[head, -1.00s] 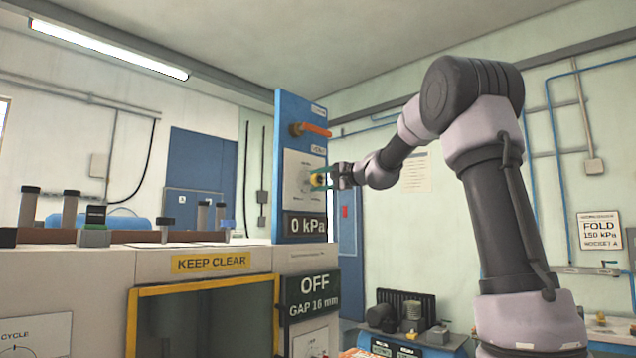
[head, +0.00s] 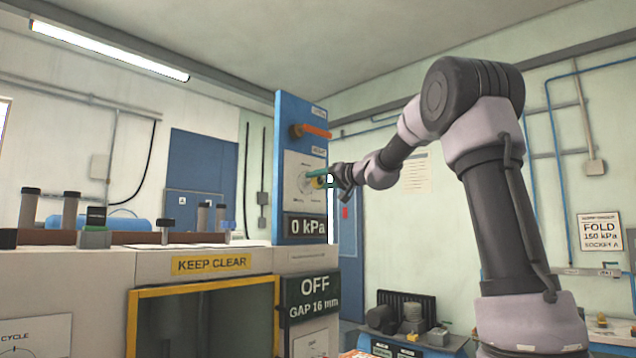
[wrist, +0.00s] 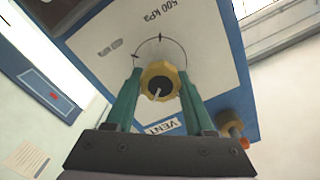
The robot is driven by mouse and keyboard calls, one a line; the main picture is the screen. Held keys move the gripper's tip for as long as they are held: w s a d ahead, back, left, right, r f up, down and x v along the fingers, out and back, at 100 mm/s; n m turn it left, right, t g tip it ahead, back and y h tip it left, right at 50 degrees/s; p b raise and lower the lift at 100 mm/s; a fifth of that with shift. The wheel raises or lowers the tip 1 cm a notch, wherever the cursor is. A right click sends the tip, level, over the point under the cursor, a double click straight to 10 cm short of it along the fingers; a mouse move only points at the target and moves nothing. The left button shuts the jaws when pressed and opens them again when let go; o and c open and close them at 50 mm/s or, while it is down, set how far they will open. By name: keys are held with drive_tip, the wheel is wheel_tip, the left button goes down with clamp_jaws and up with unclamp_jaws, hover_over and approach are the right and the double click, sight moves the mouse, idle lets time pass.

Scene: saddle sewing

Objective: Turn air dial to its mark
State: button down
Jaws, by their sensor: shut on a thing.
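The air dial is a yellow scalloped knob (wrist: 160,82) with a pale pointer line on its face. It sits on a white dial plate (wrist: 205,70) with a thin arc, dark ticks and the words "500 kPa" and "VENT". My gripper (wrist: 160,77) is shut on the knob, one green finger on each side. In the head view my gripper (head: 326,177) reaches the blue panel from the right, and its fingers partly hide the knob (head: 317,182). The readout (head: 307,226) below the plate says 0 kPa.
An orange lever (head: 316,131) sticks out above the dial plate. A wall sign (head: 600,231) reads "FOLD 150 kPa SOCKET A". A workbench with a yellow-framed opening (head: 200,286) stands at left.

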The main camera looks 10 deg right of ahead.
drive_tip(key=shift+f+n, duration=0.15)
drive_tip(key=shift+n, duration=0.75)
drive_tip(key=shift+c, duration=1.3)
unclamp_jaws()
drive_tip(key=shift+s, duration=0.1)
drive_tip(key=shift+s+d, duration=0.2)
drive_tip(key=v, duration=1)
